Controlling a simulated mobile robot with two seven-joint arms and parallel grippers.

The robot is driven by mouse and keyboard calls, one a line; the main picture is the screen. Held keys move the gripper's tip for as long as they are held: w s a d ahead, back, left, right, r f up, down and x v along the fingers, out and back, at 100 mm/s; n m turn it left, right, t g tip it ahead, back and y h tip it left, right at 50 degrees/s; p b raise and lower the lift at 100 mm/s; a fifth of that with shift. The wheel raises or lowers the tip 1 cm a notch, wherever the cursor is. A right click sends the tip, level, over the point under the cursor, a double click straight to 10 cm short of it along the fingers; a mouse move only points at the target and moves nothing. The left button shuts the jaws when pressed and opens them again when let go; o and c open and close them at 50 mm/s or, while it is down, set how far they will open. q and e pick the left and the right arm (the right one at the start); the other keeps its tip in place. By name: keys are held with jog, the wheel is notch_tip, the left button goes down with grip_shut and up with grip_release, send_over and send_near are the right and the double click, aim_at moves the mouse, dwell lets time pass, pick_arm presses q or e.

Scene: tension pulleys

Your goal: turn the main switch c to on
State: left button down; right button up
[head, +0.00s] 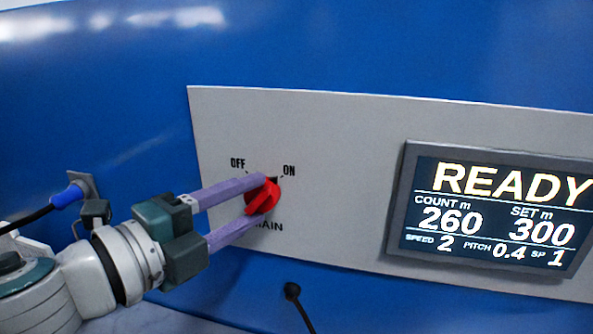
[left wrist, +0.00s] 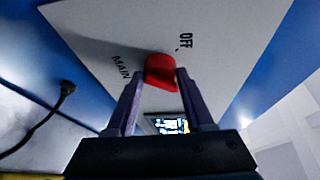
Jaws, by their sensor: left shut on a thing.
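The main switch is a red rotary knob (head: 262,196) on a grey panel, with OFF printed at its upper left, ON at its upper right and MAIN below. Its raised bar slants from lower left to upper right, the upper end towards ON. My left gripper (head: 258,199) is shut on the knob, one purple finger on the upper side and one on the lower. In the left wrist view the red knob (left wrist: 160,71) sits between the fingertips, with OFF and MAIN readable; ON is not seen there. My right gripper is not in view.
A display (head: 490,215) right of the knob reads READY, count 260, set 300. The grey panel (head: 330,130) is mounted on a blue housing (head: 330,50). A blue plug with a black cable (head: 68,195) is at the left, and another black cable (head: 293,291) is below the panel.

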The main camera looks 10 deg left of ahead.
pick_arm(q)
jog(key=shift+r+m+p, duration=0.15)
jog(key=shift+m+p, duration=0.45)
jog(key=shift+p, duration=0.1)
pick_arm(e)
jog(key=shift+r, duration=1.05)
pick_arm(q)
jog(key=shift+c, duration=1.4)
grip_release()
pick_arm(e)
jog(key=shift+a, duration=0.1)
pick_arm(q)
jog(key=b+v, duration=0.1)
jog(key=v, duration=0.9)
jog(key=shift+b, duration=0.4)
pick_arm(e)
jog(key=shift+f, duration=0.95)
